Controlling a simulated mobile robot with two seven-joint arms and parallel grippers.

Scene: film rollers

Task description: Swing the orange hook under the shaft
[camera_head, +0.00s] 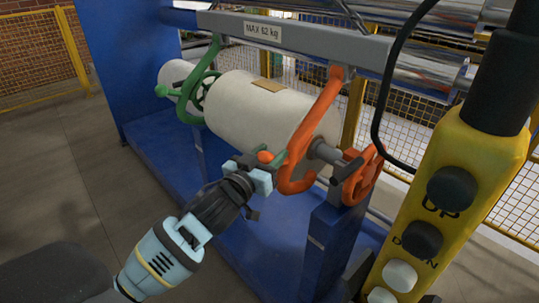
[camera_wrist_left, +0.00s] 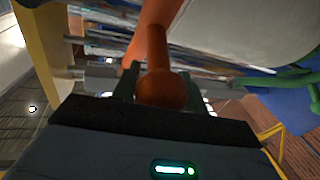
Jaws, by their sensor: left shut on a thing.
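The orange hook (camera_head: 309,126) hangs from the lifting beam (camera_head: 300,30) at the near end of the white roller (camera_head: 255,105). Its curved lower end shows below and left of the grey shaft (camera_head: 325,152); I cannot tell whether it is directly under it. My left gripper (camera_head: 270,164) is shut on the hook's rounded orange knob, on the left side of the hook. In the left wrist view the knob (camera_wrist_left: 162,91) sits between the two fingers.
A green hook (camera_head: 187,92) is at the roller's far end. A yellow control pendant (camera_head: 450,190) hangs at the right. Open floor (camera_head: 60,180) lies left.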

